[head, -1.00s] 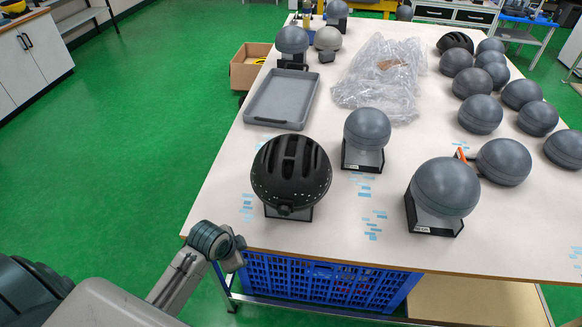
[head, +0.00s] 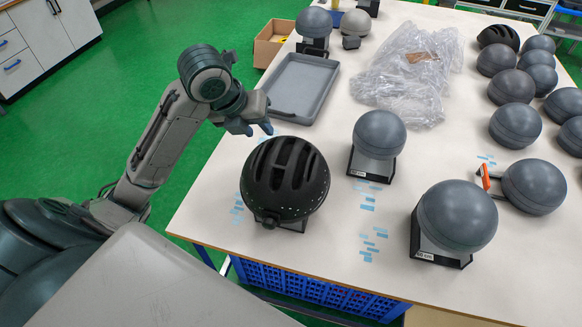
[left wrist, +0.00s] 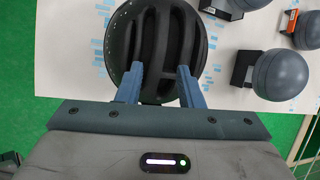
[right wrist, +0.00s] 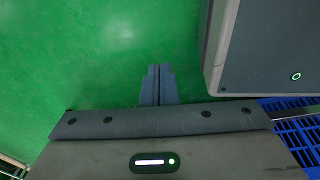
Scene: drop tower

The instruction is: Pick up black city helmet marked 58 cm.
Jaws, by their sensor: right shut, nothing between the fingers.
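The black vented helmet (head: 285,178) sits on a headform on a dark stand at the table's near left. Its size marking cannot be read. My left gripper (head: 258,130) is just behind and left of the helmet in the head view, above the table. In the left wrist view the open fingers (left wrist: 158,88) point at the helmet (left wrist: 155,45), overlapping its edge with nothing held; whether they touch it cannot be told. My right gripper (right wrist: 158,84) is shut and empty over the green floor, and is outside the head view.
Grey headforms on stands (head: 378,140) (head: 455,218) stand right of the helmet. A grey tray (head: 300,88) and crumpled clear plastic (head: 408,75) lie behind. Another black helmet (head: 498,36) is at the far right, among several grey balls. A blue crate (head: 310,290) is under the table.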

